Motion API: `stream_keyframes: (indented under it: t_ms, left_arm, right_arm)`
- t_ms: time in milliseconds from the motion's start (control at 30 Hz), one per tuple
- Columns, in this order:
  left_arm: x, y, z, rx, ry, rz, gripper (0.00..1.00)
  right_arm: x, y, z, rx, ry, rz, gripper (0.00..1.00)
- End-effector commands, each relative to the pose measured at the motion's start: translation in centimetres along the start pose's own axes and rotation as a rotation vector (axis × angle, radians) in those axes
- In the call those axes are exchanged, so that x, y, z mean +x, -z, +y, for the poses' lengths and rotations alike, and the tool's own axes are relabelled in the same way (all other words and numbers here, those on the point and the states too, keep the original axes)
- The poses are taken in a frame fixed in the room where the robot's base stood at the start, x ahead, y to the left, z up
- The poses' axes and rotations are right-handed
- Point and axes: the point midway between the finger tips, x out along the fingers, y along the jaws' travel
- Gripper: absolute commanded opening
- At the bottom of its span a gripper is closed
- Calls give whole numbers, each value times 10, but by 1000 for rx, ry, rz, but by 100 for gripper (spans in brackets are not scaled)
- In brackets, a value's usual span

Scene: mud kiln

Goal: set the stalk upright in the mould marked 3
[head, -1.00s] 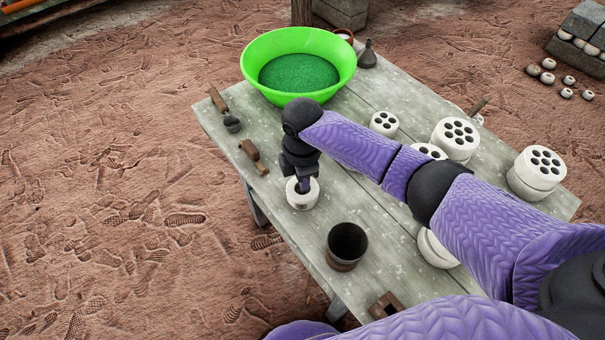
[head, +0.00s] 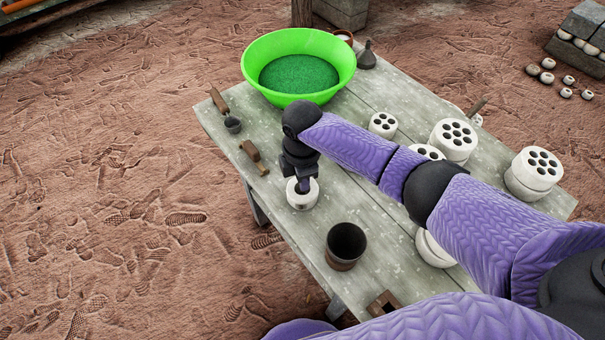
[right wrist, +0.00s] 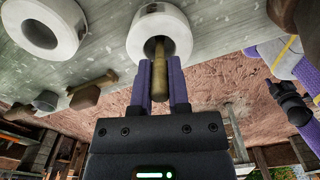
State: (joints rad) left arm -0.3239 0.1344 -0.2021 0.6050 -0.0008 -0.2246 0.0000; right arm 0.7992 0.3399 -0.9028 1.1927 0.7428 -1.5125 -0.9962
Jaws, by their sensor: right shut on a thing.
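My right gripper (head: 303,187) points down over a white ring-shaped mould (head: 302,199) near the table's left edge. In the right wrist view the gripper (right wrist: 161,66) is shut on a brown-gold stalk (right wrist: 161,75). One end of the stalk reaches the round hole of the white mould (right wrist: 139,35); how deep it sits I cannot tell. A second white ring-shaped mould (right wrist: 68,45) stands off to the left in that view. I cannot read any number on the moulds.
A green bowl (head: 257,80) stands at the back. A dark pot (head: 344,258) stands in front of the mould. Small tools (head: 252,151) lie along the left edge. Several white many-holed blocks (head: 455,140) stand on the right. Bare table (head: 385,250) shows between.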

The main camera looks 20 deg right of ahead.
Motion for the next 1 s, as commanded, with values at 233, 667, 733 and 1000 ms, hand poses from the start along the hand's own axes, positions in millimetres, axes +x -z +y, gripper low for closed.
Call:
stream_keyframes:
  t_ms: [233, 667, 733, 1000]
  left_arm:
    - [1, 5, -1, -1, 2, 8, 59]
    - [3, 9, -2, -2, 4, 14, 59]
    - [3, 9, -2, -2, 4, 13, 59]
    - [4, 0, 0, -1, 0, 0, 59]
  right_arm:
    - [0, 0, 0, 0, 0, 0, 0]
    - [4, 0, 0, -1, 0, 0, 0]
    - [4, 0, 0, -1, 0, 0, 0]
    - [8, 0, 0, -1, -1, 1, 0]
